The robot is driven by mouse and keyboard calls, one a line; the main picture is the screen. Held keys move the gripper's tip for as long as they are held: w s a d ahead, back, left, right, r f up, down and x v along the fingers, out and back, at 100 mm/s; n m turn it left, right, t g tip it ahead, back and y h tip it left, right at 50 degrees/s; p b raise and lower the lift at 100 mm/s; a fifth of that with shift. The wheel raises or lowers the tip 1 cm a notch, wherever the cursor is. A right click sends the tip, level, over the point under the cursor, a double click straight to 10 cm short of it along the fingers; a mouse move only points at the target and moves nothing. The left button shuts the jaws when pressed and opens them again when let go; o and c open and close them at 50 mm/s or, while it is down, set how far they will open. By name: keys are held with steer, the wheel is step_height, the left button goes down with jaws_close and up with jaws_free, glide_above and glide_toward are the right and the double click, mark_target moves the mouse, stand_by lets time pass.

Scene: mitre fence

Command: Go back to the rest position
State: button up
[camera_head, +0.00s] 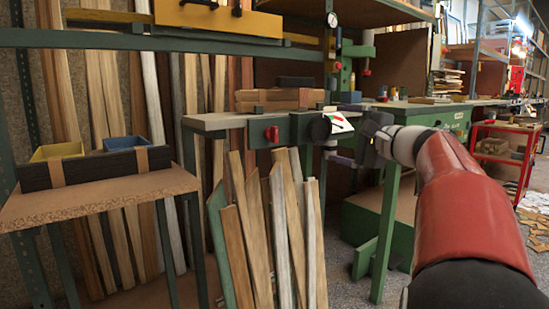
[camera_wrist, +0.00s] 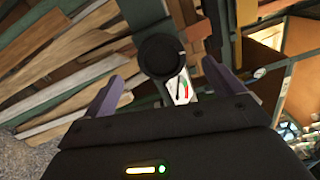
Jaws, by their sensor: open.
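My gripper (camera_head: 345,134) is at the end of my red and grey arm, in front of the green bench's front edge. In the wrist view my gripper (camera_wrist: 163,87) is open, with its two purple fingers apart. Between and beyond them is a black round knob (camera_wrist: 158,55) with a small white scale plate marked red and green (camera_wrist: 181,88). The head view also shows the knob (camera_head: 319,128) and the plate (camera_head: 340,123) at the bench front. I see no finger closed on them; I cannot tell the exact gap.
A red knob (camera_head: 271,134) is on the bench front to the left. Wooden planks (camera_head: 267,235) lean below the bench. A side table (camera_head: 100,202) at left bears a black box and yellow and blue bins. A red cart (camera_head: 503,150) stands at right.

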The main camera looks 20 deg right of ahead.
steer(key=s+a+f+n+g+p, duration=0.4)
steer(key=s+a+f, duration=0.15)
steer(key=a, duration=0.35)
steer(key=s+a+f+n+g+p, duration=0.3)
steer(key=s+a+f+g, duration=0.1)
steer(key=s+a, duration=0.4)
steer(key=s+a+f+n+g+h+p, duration=0.3)
steer(key=s+f+n+h, duration=0.3)
steer(key=s, duration=0.8)
step_height(320, 180, down, 6)
steer(key=n+p, duration=0.1)
steer(key=n, duration=0.2)
steer(key=shift+r+p, duration=0.2)
steer(key=shift+p, duration=0.2)
steer(key=shift+s+a, duration=0.1)
